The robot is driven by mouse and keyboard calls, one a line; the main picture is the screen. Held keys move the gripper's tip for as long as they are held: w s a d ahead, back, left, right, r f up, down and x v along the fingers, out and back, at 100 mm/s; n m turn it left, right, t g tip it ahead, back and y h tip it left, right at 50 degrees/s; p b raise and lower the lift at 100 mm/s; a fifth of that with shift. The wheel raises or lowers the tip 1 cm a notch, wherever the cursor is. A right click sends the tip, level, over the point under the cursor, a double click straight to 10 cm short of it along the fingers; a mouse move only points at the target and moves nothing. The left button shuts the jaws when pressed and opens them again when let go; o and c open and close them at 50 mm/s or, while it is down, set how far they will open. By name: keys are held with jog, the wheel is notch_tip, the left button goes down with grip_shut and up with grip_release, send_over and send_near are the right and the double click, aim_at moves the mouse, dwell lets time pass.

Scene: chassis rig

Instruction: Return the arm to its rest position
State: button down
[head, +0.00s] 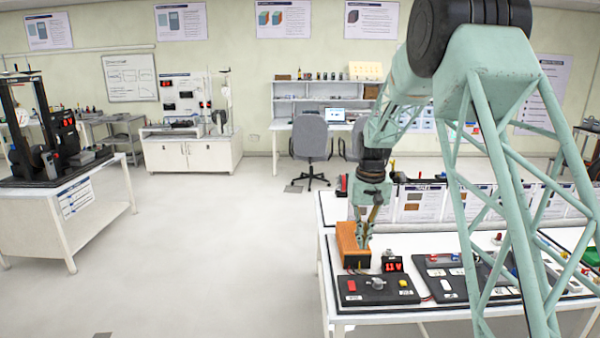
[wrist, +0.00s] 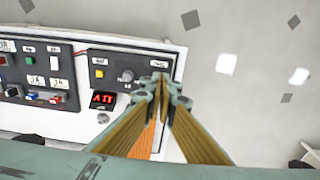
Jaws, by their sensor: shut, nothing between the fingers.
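My arm (head: 395,115), pale green with dark joints, reaches down over the left end of the white bench in the head view. My gripper (head: 363,243) points down in front of an orange-brown wooden box (head: 347,238). In the wrist view my gripper (wrist: 161,90) has its two fingers together at the tips, with nothing seen between them. Its tips show over the edge of a dark control panel. Whether the tips touch anything below cannot be told. The box is partly hidden behind the gripper.
The bench (head: 333,285) carries a dark panel (head: 378,292) with a red switch, a knob and a yellow button. A red-digit display (head: 392,264) stands behind it. More panels lie to the right. Bare floor (head: 220,260) lies left of the bench. A grey chair (head: 310,138) stands farther back.

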jog(key=s+r+t, duration=0.1)
jog(key=s+r, duration=1.1)
jog(key=s, duration=0.2)
jog(key=s+r+t, duration=0.1)
jog(key=s+r, duration=1)
jog(key=s, duration=0.4)
jog(key=s+t+b, duration=0.1)
jog(key=s, duration=3)
jog(key=shift+s+f+b, duration=0.25)
jog(key=shift+f+b, duration=0.15)
